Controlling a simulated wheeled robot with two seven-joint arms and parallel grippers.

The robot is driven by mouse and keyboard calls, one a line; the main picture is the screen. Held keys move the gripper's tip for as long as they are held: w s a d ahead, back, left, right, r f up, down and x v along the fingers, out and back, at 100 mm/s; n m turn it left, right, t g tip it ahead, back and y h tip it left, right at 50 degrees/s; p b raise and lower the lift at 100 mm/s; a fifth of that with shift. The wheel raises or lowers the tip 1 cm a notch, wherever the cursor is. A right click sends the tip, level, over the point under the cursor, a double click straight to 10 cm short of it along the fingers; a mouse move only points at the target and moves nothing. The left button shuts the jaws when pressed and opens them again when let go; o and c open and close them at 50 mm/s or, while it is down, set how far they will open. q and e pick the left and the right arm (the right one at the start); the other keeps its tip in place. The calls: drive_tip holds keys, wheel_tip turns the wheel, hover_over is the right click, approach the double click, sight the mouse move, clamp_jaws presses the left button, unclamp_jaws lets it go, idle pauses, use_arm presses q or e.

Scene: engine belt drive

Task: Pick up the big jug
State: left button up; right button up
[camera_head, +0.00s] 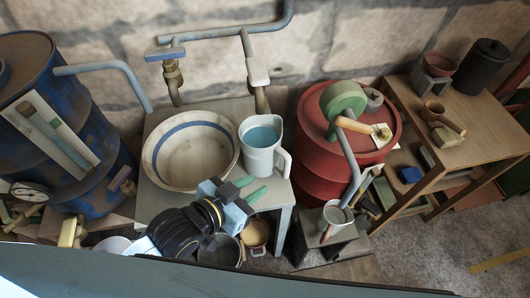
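The big jug (257,158) is pale grey-white with blue-green inside. It stands upright on a small grey table (279,194), right of a wide basin, with its handle on the right side. My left gripper (251,188) comes in from the lower left, in front of the jug and below it in the picture. Its two green fingertips point right, with a gap between them, and nothing shows between them. The fingers overlap the jug's lower front in the picture; I cannot tell whether they touch it. My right gripper is not in view.
The basin (190,151) with a blue ring fills the table's left side. Pipes and taps (173,78) rise behind. A blue barrel (98,150) stands left, a red drum (316,150) right. A smaller cup (337,216) sits on a low stand. A wooden shelf (480,135) is far right.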

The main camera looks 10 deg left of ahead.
sight(285, 168)
use_arm(q)
drive_tip(key=x, duration=0.2)
drive_tip(key=b+x, duration=0.1)
drive_tip(key=x, duration=0.4)
drive_tip(key=shift+w+d+r, duration=0.15)
drive_tip(key=shift+d+r, duration=0.05)
drive_tip(key=shift+d, duration=0.2)
drive_tip(key=shift+w+d+f+b, duration=0.2)
drive_tip(key=shift+w+d+b, duration=0.05)
drive_tip(key=shift+w+b, duration=0.1)
drive_tip(key=x, duration=0.2)
drive_tip(key=b+x, duration=0.1)
drive_tip(key=x, duration=0.1)
drive_tip(key=shift+w+f, duration=0.1)
drive_tip(key=shift+f, duration=0.3)
drive_tip(key=shift+w+d+f, duration=0.1)
drive_tip(key=shift+w+d, duration=0.1)
drive_tip(key=shift+w, duration=0.05)
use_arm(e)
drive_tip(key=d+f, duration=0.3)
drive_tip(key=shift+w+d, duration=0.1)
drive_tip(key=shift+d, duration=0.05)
use_arm(q)
clamp_jaws()
